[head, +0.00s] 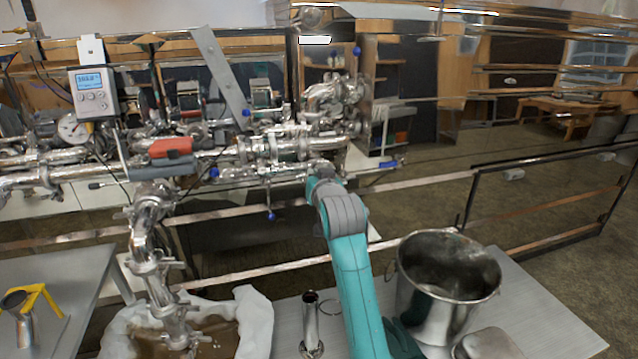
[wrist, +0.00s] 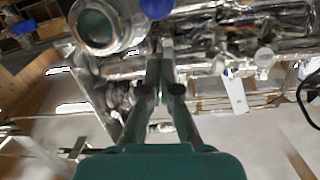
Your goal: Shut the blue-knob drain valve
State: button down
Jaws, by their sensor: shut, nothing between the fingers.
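Several blue knobs sit on the shiny steel pipework in the head view. One blue knob (head: 271,216) hangs on a thin stem below the pipes, left of my arm. A blue-tipped handle (head: 388,164) sticks out to the right of my arm. I cannot tell which one belongs to the drain valve. In the wrist view, a blue knob (wrist: 156,8) shows at the top edge, just beyond my gripper (wrist: 163,62). The fingers are shut and empty, close to the pipework; contact is unclear. In the head view, my arm hides most of the gripper.
A steel bucket (head: 446,290) stands on the metal table at right. A cloth-lined container (head: 256,322) with brown liquid sits under the vertical pipe. A small steel cylinder (head: 310,318) stands beside it. A red-handled part (head: 170,147) and a gauge (head: 73,128) crowd the pipes. Metal rails cross behind.

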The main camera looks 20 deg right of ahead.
jog(key=shift+w+a+f, duration=0.1)
jog(key=shift+a+f, duration=0.1)
jog(key=shift+f, duration=0.95)
jog(key=shift+s+a+f, duration=0.1)
jog(key=shift+s+f, duration=0.3)
jog(key=shift+f, duration=0.3)
jog(key=shift+f, duration=0.1)
